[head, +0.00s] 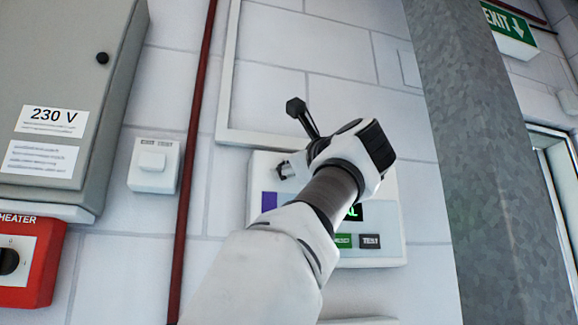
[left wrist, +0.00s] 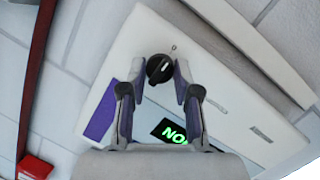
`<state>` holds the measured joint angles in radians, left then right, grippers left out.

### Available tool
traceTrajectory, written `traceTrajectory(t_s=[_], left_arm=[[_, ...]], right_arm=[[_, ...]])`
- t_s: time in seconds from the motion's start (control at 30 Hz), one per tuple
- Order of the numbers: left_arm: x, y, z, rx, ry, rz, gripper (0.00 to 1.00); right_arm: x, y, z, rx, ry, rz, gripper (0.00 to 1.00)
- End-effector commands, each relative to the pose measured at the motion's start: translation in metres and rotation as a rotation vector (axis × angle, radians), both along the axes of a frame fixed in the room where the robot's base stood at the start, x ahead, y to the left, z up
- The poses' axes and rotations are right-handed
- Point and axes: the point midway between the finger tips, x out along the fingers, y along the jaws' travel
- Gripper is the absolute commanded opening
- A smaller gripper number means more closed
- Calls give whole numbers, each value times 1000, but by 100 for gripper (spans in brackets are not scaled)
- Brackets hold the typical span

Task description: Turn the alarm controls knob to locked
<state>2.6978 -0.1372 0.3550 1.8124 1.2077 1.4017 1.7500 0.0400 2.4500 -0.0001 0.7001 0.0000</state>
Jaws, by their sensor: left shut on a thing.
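The alarm controls panel (head: 385,255) is a pale box on the white brick wall, in the middle of the head view. Its black knob (left wrist: 159,69) shows in the left wrist view, between the fingertips of my left gripper (left wrist: 161,72). The gripper is shut on the knob. In the head view my left gripper (head: 290,166) is in front of the panel's upper left part, and the knob is not clear there. A small mark (left wrist: 174,47) sits beside the knob; I cannot read it. My right gripper is not in view.
The panel has a purple patch (head: 269,202), a green-lettered display (left wrist: 175,131) partly hidden by my gripper, and a TEST button (head: 370,241). A red pipe (head: 190,165), a white switch box (head: 155,165), a grey 230 V cabinet (head: 75,85) and a red heater box (head: 40,262) are left.

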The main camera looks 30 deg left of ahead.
Motion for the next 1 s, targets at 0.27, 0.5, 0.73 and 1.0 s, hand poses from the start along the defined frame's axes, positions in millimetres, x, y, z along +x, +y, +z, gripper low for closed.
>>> traceTrajectory(t_s=[0.27,0.5,0.73,1.0], left_arm=[[0,0,0,1,0,-1,38],[0,0,0,1,1,-1,57],[-4,-7,0,2,1,-2,57],[-30,-55,-12,6,1,0,57]], right_arm=[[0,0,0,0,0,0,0],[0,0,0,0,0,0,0],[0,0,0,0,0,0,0],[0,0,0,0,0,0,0]])
